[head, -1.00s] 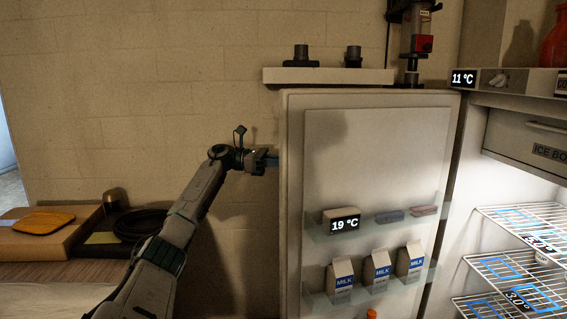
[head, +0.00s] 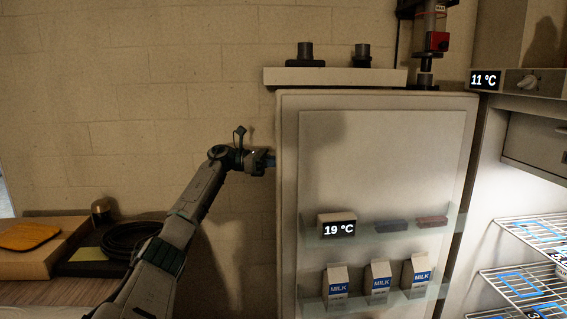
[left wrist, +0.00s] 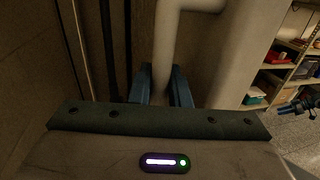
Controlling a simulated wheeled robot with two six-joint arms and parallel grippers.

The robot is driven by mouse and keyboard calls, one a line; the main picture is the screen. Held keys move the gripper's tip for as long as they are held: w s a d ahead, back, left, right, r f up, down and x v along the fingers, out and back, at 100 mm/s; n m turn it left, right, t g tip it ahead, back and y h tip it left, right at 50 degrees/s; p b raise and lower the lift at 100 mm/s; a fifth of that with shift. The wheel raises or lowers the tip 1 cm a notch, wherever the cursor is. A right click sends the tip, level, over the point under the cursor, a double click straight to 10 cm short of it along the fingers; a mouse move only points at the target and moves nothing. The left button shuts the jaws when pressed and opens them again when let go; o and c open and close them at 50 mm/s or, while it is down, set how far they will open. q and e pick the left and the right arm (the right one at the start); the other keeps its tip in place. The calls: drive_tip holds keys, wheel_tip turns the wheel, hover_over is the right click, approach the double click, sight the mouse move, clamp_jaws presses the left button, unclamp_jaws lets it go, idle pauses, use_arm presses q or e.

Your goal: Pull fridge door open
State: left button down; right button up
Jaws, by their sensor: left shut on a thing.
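The fridge door (head: 395,170) stands wide open, with its inner face towards me in the head view. Its glass-like racks hold a display reading 19 °C (head: 338,230) and several milk cartons (head: 380,277). My left gripper (head: 268,161) is at the door's left edge, on its outer side. In the left wrist view the blue fingers (left wrist: 161,88) are shut around a pale bar-like handle (left wrist: 166,55). The head view hides the handle behind the door edge. A dark, blue-tipped thing, apparently my right gripper (left wrist: 298,106), shows at the right edge of the left wrist view; its jaws are unclear.
The lit fridge inside has wire shelves (head: 530,280) and a grey ice-box front (head: 535,138). A wall shelf (head: 335,77) is behind the door top. A wooden box (head: 40,262) and a coiled black cable (head: 130,238) are at left. Storage shelves (left wrist: 285,65) stand beyond the door.

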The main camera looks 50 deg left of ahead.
use_arm(q)
drive_tip(key=shift+f, duration=0.1)
drive_tip(key=c, duration=1.7)
unclamp_jaws()
drive_tip(key=shift+a, duration=0.1)
drive_tip(key=v, duration=1.1)
drive_tip(key=shift+w+f, duration=0.1)
drive_tip(key=shift+w, duration=0.05)
